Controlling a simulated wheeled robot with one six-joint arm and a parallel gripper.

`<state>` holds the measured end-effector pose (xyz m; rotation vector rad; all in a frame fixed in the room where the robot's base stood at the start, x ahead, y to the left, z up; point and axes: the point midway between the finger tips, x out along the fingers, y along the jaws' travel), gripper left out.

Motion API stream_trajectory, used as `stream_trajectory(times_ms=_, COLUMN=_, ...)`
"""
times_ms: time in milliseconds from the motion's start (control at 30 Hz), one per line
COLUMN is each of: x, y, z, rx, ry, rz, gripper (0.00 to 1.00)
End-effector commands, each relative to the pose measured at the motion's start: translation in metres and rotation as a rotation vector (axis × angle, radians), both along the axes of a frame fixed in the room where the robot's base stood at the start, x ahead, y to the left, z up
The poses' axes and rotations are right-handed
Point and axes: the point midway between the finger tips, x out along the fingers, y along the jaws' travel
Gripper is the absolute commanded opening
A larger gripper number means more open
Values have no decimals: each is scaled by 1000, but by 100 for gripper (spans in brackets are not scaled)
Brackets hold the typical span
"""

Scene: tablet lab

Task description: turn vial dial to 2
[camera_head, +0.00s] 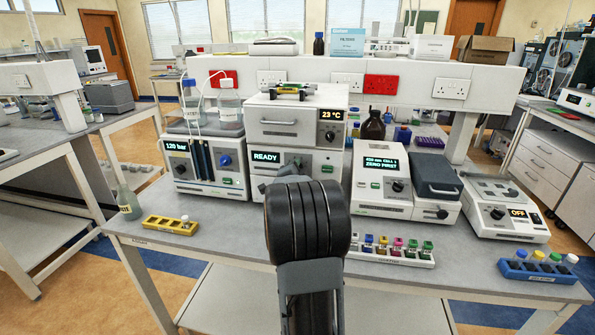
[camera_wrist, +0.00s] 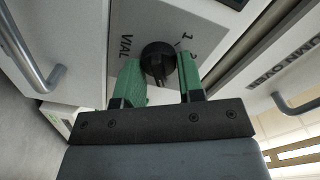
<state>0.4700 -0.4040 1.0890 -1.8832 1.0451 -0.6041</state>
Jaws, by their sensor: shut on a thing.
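In the wrist view, the round black dial (camera_wrist: 157,57) sits on a light grey panel, beside the word VIAL. My gripper (camera_wrist: 159,66) has green fingers, one on each side of the dial, and is shut on it. Small number marks stand at the dial's edge on the side away from the word, partly behind a finger. I cannot tell which number the dial points to. In the head view, my dark arm covers the fingers and part of the instrument (camera_head: 265,158) with the READY display.
Metal drawer handles (camera_wrist: 30,55) flank the panel in the wrist view. In the head view, a pump unit (camera_head: 205,170) stands left and a spectrometer (camera_head: 380,185) right. A cuvette rack (camera_head: 385,258) and a yellow vial rack (camera_head: 170,226) lie at the bench front.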

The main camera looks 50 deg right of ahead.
Motion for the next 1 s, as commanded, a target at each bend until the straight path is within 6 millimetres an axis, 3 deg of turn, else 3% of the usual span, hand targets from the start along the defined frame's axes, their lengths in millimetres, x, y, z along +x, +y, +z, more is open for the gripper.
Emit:
stream_trajectory(times_ms=367, x=0, y=0, z=-1, rx=-55, ry=90, rz=-1, gripper=12)
stream_trajectory(times_ms=1000, x=2, y=1, z=1, rx=-362, ry=590, rz=-1, gripper=12)
